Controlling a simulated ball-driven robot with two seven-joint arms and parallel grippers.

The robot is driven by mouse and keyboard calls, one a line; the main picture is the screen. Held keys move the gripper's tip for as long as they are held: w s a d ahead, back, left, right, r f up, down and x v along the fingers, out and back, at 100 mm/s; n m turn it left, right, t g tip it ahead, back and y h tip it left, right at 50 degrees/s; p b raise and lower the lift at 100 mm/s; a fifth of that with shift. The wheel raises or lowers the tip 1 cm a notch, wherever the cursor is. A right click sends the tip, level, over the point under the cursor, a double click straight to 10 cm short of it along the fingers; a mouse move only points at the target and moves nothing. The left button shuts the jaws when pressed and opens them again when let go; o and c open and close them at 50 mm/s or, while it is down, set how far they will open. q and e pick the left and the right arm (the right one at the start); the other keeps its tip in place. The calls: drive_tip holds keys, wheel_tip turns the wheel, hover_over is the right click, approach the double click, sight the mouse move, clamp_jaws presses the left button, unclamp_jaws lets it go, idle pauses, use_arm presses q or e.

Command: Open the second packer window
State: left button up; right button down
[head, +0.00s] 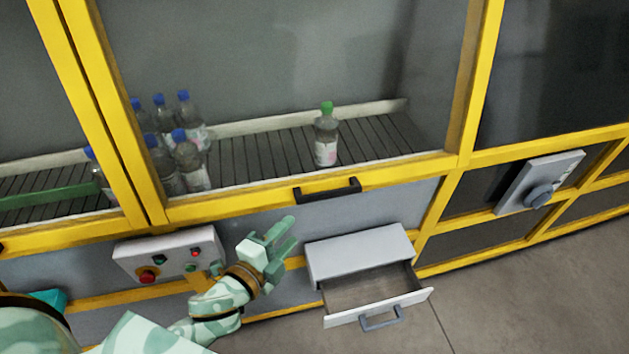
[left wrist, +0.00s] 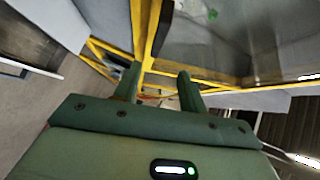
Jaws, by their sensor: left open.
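The large middle packer window (head: 260,60) has a yellow frame and a dark handle (head: 328,190) on its lower rail. The window looks shut, with its lower rail down at the front of the conveyor. I cannot tell from its markings whether it is the second one. My left gripper (head: 283,232) is open and empty, below and left of the handle and apart from it. In the left wrist view my left gripper's two green fingers (left wrist: 158,84) stand apart, with yellow framing and glass beyond them. The handle is not clear there. My right gripper is not in view.
An open drawer (head: 375,308) juts out below the handle, right of my gripper. A control box (head: 170,252) with buttons is at the left. Behind the glass, several blue-capped bottles and one green-capped bottle (head: 326,135) stand on the conveyor (head: 265,152). A grey panel with a knob (head: 540,183) is at right.

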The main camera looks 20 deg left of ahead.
sight(325, 196)
use_arm(q)
drive_tip(key=x, duration=1.6)
drive_tip(key=shift+d+f, duration=0.1)
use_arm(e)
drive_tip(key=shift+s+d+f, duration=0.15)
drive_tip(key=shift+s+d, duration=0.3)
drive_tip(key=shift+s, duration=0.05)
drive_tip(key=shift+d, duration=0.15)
use_arm(q)
clamp_jaws()
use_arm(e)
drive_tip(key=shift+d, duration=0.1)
